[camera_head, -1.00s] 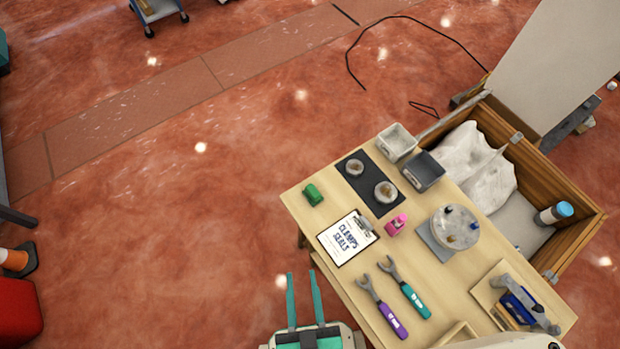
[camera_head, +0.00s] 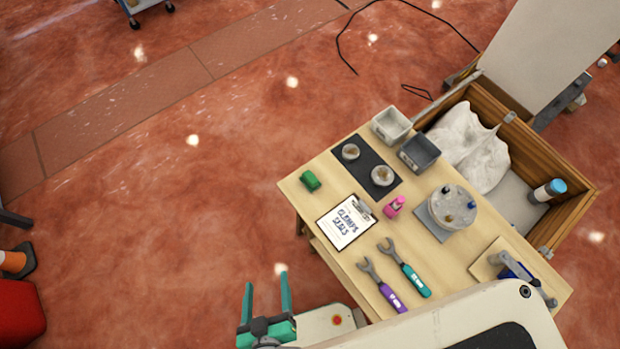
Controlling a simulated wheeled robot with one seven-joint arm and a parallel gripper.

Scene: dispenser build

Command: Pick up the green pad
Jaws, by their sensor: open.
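The green pad (camera_head: 310,181) is a small green block lying on the left corner of the wooden table (camera_head: 290,190), near its edge. My gripper (camera_head: 266,292) has two teal fingers, apart and empty. In the picture it is below and left of the pad, over the red floor beside the table, with a clear gap between it and the pad.
A clipboard (camera_head: 346,222) lies just below the pad, and a dark mat (camera_head: 366,168) with two round parts lies to its right. A pink item (camera_head: 394,207), a purple wrench (camera_head: 381,284) and a teal wrench (camera_head: 404,267) are farther along.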

